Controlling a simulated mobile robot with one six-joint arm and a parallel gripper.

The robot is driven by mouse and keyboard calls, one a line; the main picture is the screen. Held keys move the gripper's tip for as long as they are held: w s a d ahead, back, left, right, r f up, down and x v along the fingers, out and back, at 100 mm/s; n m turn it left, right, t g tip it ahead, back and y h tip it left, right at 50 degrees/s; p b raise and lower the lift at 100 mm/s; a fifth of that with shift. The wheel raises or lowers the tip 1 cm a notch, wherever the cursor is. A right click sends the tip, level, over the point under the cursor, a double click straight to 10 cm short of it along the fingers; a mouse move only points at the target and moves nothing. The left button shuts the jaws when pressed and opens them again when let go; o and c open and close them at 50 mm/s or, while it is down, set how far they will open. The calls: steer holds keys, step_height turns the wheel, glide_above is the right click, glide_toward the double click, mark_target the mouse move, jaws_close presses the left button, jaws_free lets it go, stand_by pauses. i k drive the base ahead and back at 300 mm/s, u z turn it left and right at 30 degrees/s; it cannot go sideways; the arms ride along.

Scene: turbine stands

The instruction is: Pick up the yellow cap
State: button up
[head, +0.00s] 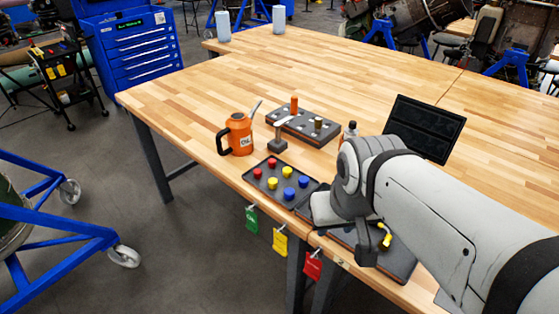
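Two yellow caps sit in the dark tray (264,196) near the table's front edge: one yellow cap (287,171) towards the back and another yellow cap (272,183) nearer the front. Two red caps (257,173) and two blue caps (303,181) share the tray. My arm reaches in from the right, and its wrist is just right of the tray. My gripper (366,243) is small, dark and partly hidden under the wrist, apart from the caps in the tray. Its fingers cannot be made out. Small yellow pieces (385,235) show beside it, over a dark mat or tray.
An orange oil can (241,136) stands behind the cap tray. A dark block with pegs (303,124) and a small stand (277,143) are behind it. A dark panel (425,126) stands at the right. Green, yellow and red tags (280,242) hang from the front edge.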

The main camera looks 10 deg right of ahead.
mark_target(271, 183)
steer(key=z, duration=3.05)
steer(key=k, duration=2.8)
steer(key=u, duration=1.4)
steer(key=i, duration=1.05)
